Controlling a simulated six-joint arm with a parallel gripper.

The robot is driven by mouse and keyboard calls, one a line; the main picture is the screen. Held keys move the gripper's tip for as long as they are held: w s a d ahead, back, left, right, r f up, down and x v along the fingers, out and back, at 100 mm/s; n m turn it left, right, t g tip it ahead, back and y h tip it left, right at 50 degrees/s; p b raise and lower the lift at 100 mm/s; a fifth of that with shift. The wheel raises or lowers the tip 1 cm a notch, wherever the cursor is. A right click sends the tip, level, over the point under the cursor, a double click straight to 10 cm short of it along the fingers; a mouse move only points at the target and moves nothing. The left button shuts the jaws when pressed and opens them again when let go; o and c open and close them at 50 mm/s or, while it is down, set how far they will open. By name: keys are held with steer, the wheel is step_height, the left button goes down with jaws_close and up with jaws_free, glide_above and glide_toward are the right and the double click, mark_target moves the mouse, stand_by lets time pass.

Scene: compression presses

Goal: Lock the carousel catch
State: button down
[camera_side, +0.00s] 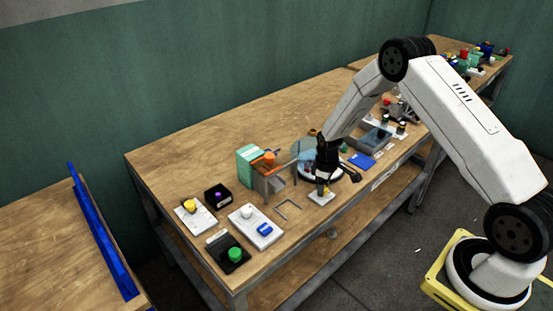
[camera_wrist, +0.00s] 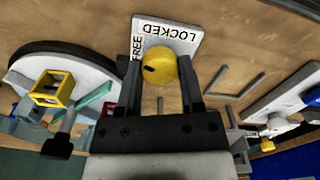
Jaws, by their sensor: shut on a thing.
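The carousel catch is a yellow knob (camera_wrist: 161,68) on a small white plate (camera_wrist: 178,35) marked FREE and LOCKED. In the wrist view, FREE is at the plate's left edge and LOCKED along its far edge. A dark mark shows on the knob's left side. My gripper (camera_wrist: 160,76) is shut on the knob, one finger on each side. In the side view my gripper (camera_side: 325,174) is upright above the plate (camera_side: 321,198). The carousel (camera_wrist: 98,70), a pale disc with a dark rim, is left of the catch in the wrist view.
A yellow square frame (camera_wrist: 52,88) stands on the disc. A thin metal bracket (camera_side: 289,209) lies beside the plate. A green and orange block stand (camera_side: 262,170) and several button and knob panels (camera_side: 256,226) are to the left. The table's back half is clear.

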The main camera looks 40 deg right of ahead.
steer(key=m, duration=1.2)
steer(key=shift+m, duration=0.4)
steer(key=shift+c, duration=1.1)
jaws_free()
steer(key=shift+r, duration=0.15)
steer(key=shift+r, duration=3.8)
steer(key=shift+r, duration=0.1)
